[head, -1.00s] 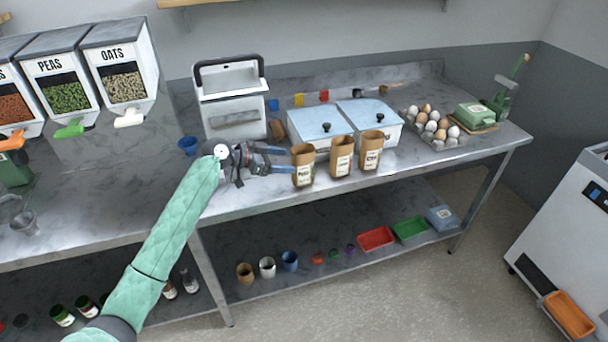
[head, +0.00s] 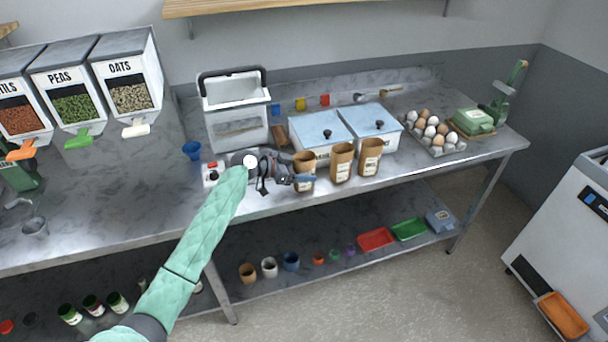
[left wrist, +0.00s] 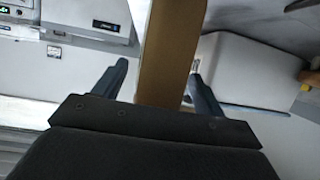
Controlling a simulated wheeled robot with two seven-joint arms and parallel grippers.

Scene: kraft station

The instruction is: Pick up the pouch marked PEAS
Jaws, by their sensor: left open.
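Three brown kraft pouches stand upright in a row near the table's front edge: a left pouch (head: 305,162), a middle pouch (head: 342,163) and a right pouch (head: 370,158). Their labels are too small to read surely, so I cannot tell which is marked PEAS. My left gripper (head: 297,172) is open at the left pouch, with a finger across its front. In the left wrist view a brown pouch (left wrist: 172,50) stands between the two spread fingers of the gripper (left wrist: 158,85), with a gap visible on the left side. My right gripper is not in view.
Two blue-lidded white bins (head: 320,131) stand close behind the pouches. An egg tray (head: 436,135) lies to the right. Dispensers, including one lettered PEAS (head: 68,80), stand at the left.

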